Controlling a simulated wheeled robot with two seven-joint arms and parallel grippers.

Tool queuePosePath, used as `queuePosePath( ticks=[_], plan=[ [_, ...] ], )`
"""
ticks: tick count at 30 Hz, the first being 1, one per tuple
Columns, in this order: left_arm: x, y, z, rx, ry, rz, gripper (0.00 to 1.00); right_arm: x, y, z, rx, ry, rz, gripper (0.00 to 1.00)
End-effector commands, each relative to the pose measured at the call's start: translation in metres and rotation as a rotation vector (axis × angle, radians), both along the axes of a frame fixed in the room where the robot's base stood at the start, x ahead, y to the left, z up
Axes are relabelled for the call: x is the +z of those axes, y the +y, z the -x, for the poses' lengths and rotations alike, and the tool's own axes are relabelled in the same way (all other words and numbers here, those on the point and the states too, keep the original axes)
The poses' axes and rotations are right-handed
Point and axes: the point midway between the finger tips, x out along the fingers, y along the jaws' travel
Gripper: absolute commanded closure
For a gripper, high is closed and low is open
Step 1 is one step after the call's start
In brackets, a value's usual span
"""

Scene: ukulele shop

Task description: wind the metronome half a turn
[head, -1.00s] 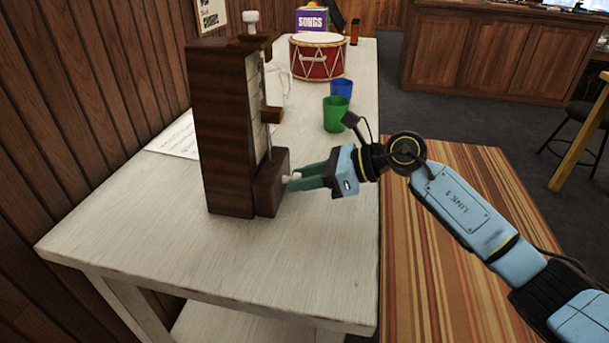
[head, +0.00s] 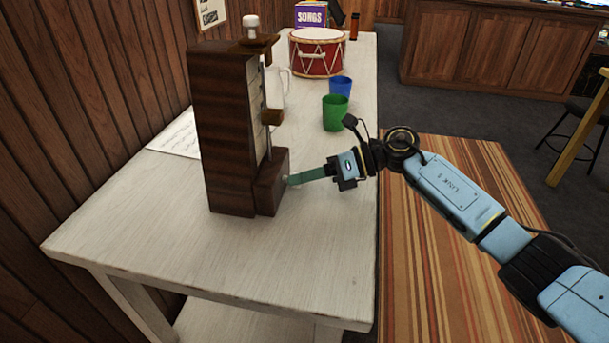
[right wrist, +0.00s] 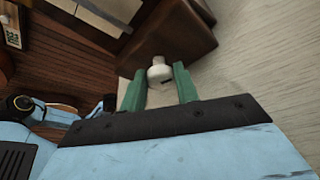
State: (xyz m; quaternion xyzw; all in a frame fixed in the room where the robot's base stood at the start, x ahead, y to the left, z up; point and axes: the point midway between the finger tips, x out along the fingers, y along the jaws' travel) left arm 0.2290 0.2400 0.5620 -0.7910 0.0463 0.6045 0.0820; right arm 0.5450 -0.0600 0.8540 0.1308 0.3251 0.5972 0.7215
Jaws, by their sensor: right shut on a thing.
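The metronome (head: 226,130) is a tall dark wooden case standing upright on the white table (head: 140,240), with a pale scale face and a protruding block at its foot. Its winding key, a small white knob (right wrist: 159,72), sticks out of that block. My right gripper (head: 291,180) reaches in from the right, its green fingers at the knob. In the right wrist view the fingers stand on either side of the knob, shut on it. In the head view the fingers overlap and mostly hide the knob. My left gripper is not in view.
A green cup (head: 335,113) and a blue cup (head: 341,87) stand behind the gripper. The front of the table is clear.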

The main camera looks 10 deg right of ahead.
Motion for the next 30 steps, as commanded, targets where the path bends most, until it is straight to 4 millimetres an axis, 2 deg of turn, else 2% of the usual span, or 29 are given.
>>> queuePosePath(
  ticks=[11,12,16,25,30],
  plan=[
    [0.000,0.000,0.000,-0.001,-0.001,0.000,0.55,0.000,0.000,0.000,0.000,0.006,-0.002,0.92],
    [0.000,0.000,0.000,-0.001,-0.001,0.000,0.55,0.000,0.000,0.000,0.000,0.006,-0.002,0.67],
    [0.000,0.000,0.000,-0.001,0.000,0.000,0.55,0.000,0.000,0.000,0.000,0.005,-0.002,0.50],
    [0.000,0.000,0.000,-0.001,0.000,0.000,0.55,0.000,-0.001,0.000,-0.001,0.005,-0.001,0.49],
    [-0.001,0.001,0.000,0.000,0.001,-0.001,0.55,0.006,-0.017,0.001,-0.003,0.005,0.000,0.49]
  ],
)
